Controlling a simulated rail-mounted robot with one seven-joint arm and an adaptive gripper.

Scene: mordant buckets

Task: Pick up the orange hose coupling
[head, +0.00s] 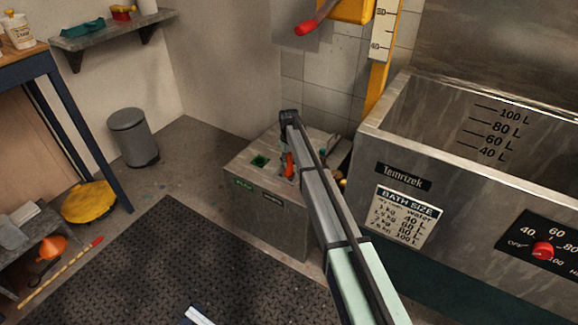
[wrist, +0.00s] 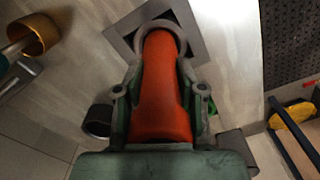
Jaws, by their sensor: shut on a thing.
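The orange hose coupling (wrist: 162,85) is a tapered orange tube with a grey ring at its far end in the wrist view. My gripper (wrist: 160,65) is shut on it, with a green-grey finger along each side. In the head view the coupling (head: 290,165) is a small orange patch beside my gripper (head: 287,160), above the top of a grey metal box (head: 270,220). A dark square recess lies behind the coupling's ringed end in the wrist view. I cannot tell whether the coupling touches the box.
The box top has a green-lined square opening (head: 260,161). A steel bath (head: 450,165) stands close on the right. A brass-rimmed item (wrist: 35,34) lies left in the wrist view. A grey bin (head: 133,138) and a yellow floor item (head: 90,203) stand left; the dark mat (head: 160,255) is mostly clear.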

